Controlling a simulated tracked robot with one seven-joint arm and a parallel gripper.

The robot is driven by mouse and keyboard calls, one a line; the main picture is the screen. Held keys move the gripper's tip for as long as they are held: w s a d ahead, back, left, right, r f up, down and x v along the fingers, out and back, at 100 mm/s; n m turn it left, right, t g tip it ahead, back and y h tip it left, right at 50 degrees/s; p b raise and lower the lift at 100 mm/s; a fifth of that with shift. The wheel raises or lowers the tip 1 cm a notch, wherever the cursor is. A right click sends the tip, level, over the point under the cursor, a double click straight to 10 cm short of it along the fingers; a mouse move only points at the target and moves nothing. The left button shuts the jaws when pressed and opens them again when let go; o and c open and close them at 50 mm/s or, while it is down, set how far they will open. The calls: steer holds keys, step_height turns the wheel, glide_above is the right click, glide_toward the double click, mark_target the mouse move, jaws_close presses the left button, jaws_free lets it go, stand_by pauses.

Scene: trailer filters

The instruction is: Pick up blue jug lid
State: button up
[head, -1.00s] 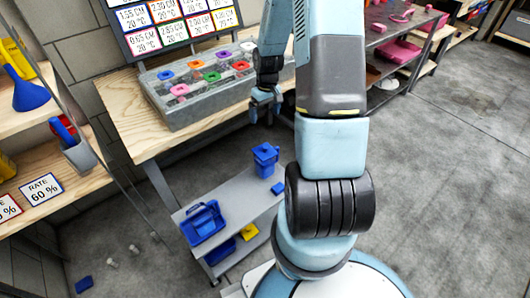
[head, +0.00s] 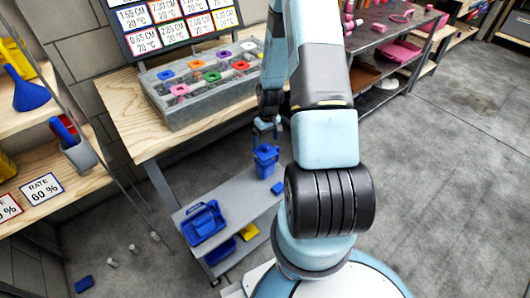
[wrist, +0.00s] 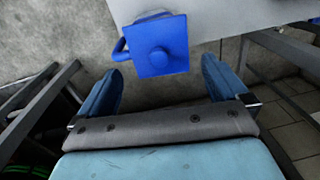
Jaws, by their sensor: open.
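The blue jug (head: 265,168) stands on the upper shelf of a grey cart, near its far right end. Its square blue lid (head: 266,151) with a round knob sits on top. In the wrist view the lid (wrist: 157,47) shows from above, with the jug's handle (wrist: 121,50) at its left. My gripper (head: 265,131) is just above the lid in the head view. In the wrist view my gripper (wrist: 160,80) is open, its two blue fingers apart and below the lid in the picture, with nothing between them.
The grey cart (head: 230,195) also carries a blue caddy (head: 203,222) and a small blue block (head: 277,188). A yellow item (head: 249,231) lies on its lower shelf. A wooden bench (head: 130,117) with a grey tray (head: 185,112) stands behind, close to my gripper.

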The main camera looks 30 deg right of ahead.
mark_target(265, 147)
steer(key=shift+a+f, duration=0.15)
steer(key=shift+f, duration=2.65)
steer(key=c, duration=0.8)
steer(key=shift+r, duration=0.1)
